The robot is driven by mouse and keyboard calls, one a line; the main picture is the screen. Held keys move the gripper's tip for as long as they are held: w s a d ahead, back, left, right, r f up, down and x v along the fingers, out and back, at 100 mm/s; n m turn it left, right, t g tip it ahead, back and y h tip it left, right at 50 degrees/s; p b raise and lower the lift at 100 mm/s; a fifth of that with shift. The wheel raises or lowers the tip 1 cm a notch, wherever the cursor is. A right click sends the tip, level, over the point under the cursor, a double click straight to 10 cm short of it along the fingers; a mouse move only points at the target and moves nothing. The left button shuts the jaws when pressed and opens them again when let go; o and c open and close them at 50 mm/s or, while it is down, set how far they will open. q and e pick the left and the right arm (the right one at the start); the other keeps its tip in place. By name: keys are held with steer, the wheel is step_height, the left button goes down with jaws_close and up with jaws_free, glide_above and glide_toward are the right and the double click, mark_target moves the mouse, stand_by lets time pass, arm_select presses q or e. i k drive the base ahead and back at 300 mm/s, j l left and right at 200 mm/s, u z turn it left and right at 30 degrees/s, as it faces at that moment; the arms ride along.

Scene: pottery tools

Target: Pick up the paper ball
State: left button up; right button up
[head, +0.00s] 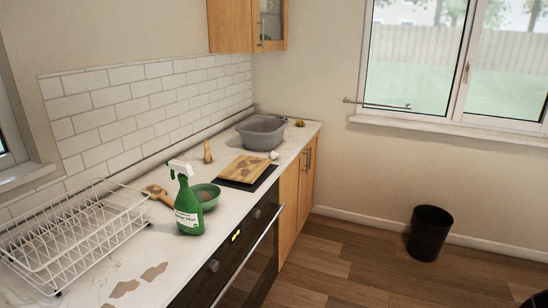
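A small whitish crumpled lump, which looks like the paper ball (274,155), lies on the white counter just right of the far end of a wooden cutting board (257,163). It is in front of a grey basin (261,136) and near the counter's front edge. It is too small to make out in detail. Neither of my grippers is in the head view.
A green spray bottle (188,206), a green bowl (208,192) and a white wire dish rack (85,238) stand on the nearer counter. Brown stains mark the counter. A black bin (430,234) stands on the wooden floor, with open floor before the cabinets (289,197).

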mark_target(273, 155)
steer(key=i+l+u, duration=0.15)
steer(key=i+l, duration=0.45)
steer(key=i, duration=0.2)
steer(key=i+l+u, duration=0.15)
steer(key=i+l, duration=0.55)
steer(key=i, duration=0.1)
